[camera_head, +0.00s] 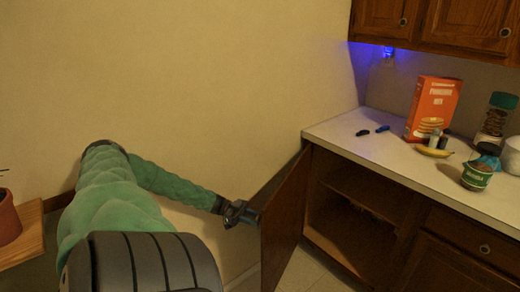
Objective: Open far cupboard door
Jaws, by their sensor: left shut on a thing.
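The far cupboard door (285,222) is a brown wooden panel under the counter's left end. It stands swung out, and the cupboard interior (350,225) with its shelf shows behind it. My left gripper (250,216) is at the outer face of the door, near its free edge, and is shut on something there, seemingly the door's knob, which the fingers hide. My right gripper is not in view.
The white counter (400,170) holds a pancake mix box (434,108), a banana (433,151), a green can (476,176) and a jar (496,118). A plain wall is behind my left arm. A potted plant (8,217) stands on a wooden surface (30,235) at left.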

